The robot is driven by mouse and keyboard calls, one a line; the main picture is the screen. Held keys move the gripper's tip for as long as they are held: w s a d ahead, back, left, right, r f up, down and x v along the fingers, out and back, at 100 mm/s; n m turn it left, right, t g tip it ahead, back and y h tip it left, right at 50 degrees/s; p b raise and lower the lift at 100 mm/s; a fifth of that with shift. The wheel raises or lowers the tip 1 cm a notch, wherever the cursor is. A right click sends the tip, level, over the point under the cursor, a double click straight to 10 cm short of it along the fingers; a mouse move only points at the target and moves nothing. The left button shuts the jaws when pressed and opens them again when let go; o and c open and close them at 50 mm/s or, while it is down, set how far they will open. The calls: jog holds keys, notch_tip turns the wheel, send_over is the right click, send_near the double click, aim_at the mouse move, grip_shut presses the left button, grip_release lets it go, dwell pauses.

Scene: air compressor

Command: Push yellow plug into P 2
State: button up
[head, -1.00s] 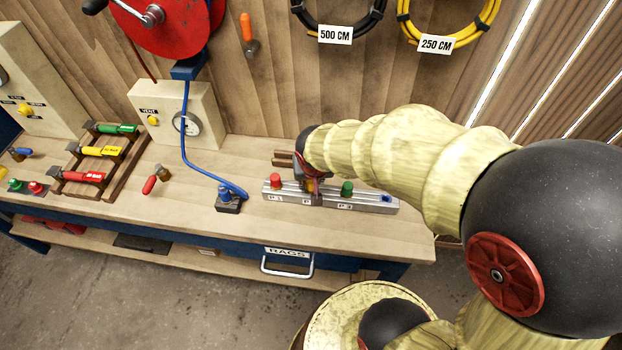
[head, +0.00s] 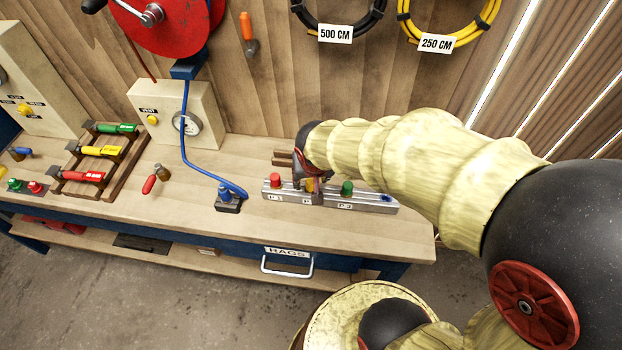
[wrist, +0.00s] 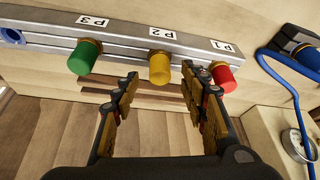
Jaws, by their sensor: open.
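The yellow plug (wrist: 159,69) stands at the P 2 label on a grey metal rail (wrist: 120,33), between the red plug (wrist: 223,77) at P 1 and the green plug (wrist: 84,57) at P 3. It sticks out from the rail; how deep it sits I cannot tell. My gripper (wrist: 160,85) is open, with one finger on each side of the yellow plug's free end and gaps visible on both sides. In the head view my gripper (head: 308,178) is over the middle of the rail and partly hides the yellow plug (head: 311,185).
A blue hole (wrist: 12,36) is at the rail's end beyond P 3. A blue hose (head: 209,181) runs to a blue fitting (head: 227,198) left of the rail. A gauge box (head: 177,112) stands behind. The bench front is clear.

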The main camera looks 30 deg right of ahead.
jog(key=v, duration=1)
jog(key=s+a+r+n+t+y, duration=0.1)
jog(key=s+a+r+n, duration=0.2)
jog(key=s+r, duration=0.4)
jog(key=s, duration=0.4)
jog(key=shift+s+r+n, duration=0.15)
jog(key=shift+r+n, duration=0.25)
